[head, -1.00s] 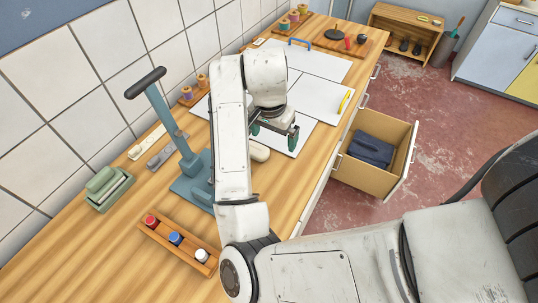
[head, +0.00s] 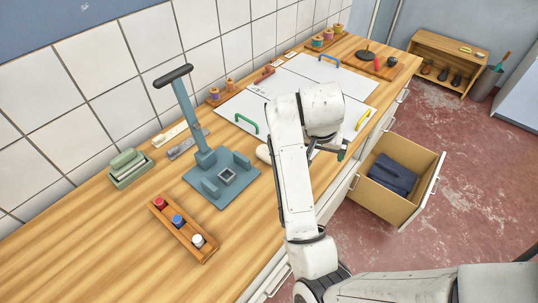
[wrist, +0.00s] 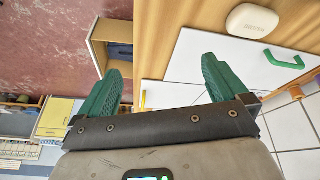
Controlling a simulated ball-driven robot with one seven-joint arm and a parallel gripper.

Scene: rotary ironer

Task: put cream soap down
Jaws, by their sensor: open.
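The cream soap (wrist: 252,20) is a pale, rounded bar with faint lettering. It lies on the wooden counter near the edge of a white panel, at the top right of the wrist view. In the head view the cream soap (head: 263,153) shows left of my arm, which partly hides it. My gripper (wrist: 160,68) is open, its green fingers wide apart with nothing between them. In the head view my gripper (head: 328,151) is mostly hidden by my arm, right of the soap near the counter's front edge.
White panels (head: 240,105) with green, blue and yellow handles lie on the counter. A blue-grey press (head: 222,180) and a rack of small bottles (head: 183,230) stand left of the soap. An open drawer (head: 401,205) holding dark cloth juts out at the right.

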